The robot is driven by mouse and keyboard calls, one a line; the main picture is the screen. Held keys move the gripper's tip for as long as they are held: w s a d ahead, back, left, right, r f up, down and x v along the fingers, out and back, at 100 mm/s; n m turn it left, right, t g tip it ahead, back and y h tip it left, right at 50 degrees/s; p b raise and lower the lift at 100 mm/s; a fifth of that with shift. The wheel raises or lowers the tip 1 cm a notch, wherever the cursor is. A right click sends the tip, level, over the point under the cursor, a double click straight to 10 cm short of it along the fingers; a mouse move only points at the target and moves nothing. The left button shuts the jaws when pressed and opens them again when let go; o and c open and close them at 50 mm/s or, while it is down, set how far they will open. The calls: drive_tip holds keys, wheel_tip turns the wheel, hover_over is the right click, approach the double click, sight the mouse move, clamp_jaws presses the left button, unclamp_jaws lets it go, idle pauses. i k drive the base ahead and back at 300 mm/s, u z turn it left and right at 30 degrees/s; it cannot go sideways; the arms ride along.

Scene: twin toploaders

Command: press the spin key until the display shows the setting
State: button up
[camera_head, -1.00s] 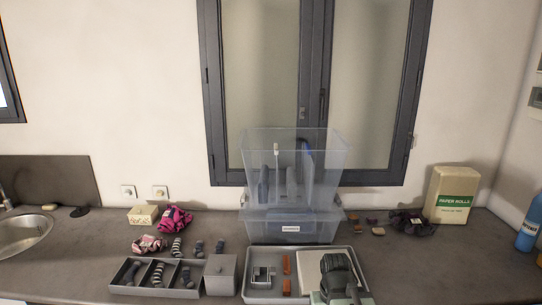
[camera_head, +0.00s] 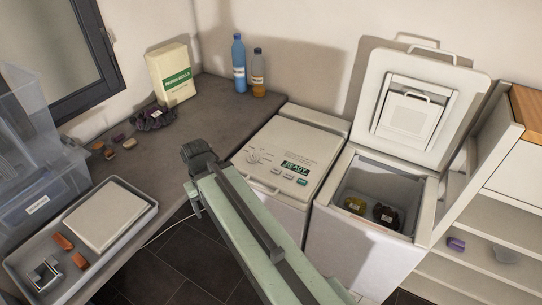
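The closed toploader (camera_head: 270,150) stands in the middle. My gripper (camera_head: 197,152) is the dark end of my pale green arm, left of this toploader and apart from the keys. Its fingers are too unclear to tell open from shut.
Shelves (camera_head: 480,225) stand at far right.

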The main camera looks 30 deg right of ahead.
sight(286, 175)
drive_tip(key=z, duration=1.5)
drive_tip(key=k, duration=0.85)
drive_tip(key=u, duration=0.4)
drive_tip(key=i, duration=0.5)
drive_tip(key=z, duration=0.05)
